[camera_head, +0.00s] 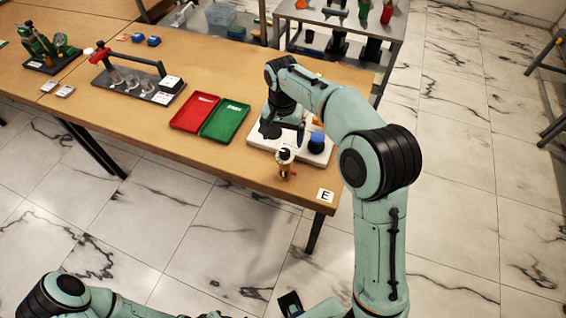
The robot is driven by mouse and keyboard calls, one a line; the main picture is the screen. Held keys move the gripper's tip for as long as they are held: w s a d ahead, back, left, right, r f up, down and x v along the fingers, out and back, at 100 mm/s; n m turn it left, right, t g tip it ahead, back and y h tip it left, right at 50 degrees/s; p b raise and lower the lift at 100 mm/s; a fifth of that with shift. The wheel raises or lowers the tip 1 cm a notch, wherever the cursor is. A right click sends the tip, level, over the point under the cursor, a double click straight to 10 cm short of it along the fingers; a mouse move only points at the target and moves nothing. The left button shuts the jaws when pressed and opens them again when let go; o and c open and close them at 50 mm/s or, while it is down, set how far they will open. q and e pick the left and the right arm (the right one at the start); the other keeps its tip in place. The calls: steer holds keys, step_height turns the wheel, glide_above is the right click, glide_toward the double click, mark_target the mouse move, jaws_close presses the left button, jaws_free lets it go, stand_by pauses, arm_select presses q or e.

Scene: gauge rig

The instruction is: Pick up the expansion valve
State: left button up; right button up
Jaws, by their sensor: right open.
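A small brass-coloured fitting with a pale, dark-topped head (285,156) stands near the table's front edge; it looks like the expansion valve. My right gripper (270,131) is open and points down, just behind and left of the valve, near the left part of a white board (262,142). I see no contact between them. The fingers are small and dark here, so the gap between them is hard to see. My left arm shows only at the bottom left; I cannot make out its gripper.
A blue round part (317,142) stands on the white board. A red tray (195,112) and a green tray (225,121) lie left of it. An "E" label (326,195) marks the front corner. A dark rack (138,84) stands farther left. Bare tabletop lies between.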

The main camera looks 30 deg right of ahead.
mark_target(285, 151)
step_height(285, 151, down, 5)
steer(key=shift+r, duration=0.2)
steer(key=f, duration=0.3)
steer(key=f+b, duration=0.1)
steer(key=shift+s+d+f, duration=0.15)
steer(key=shift+s+d, duration=0.05)
steer(key=shift+s, duration=0.1)
steer(key=shift+f, duration=0.45)
steer(key=shift+w+r, duration=0.1)
jaws_close()
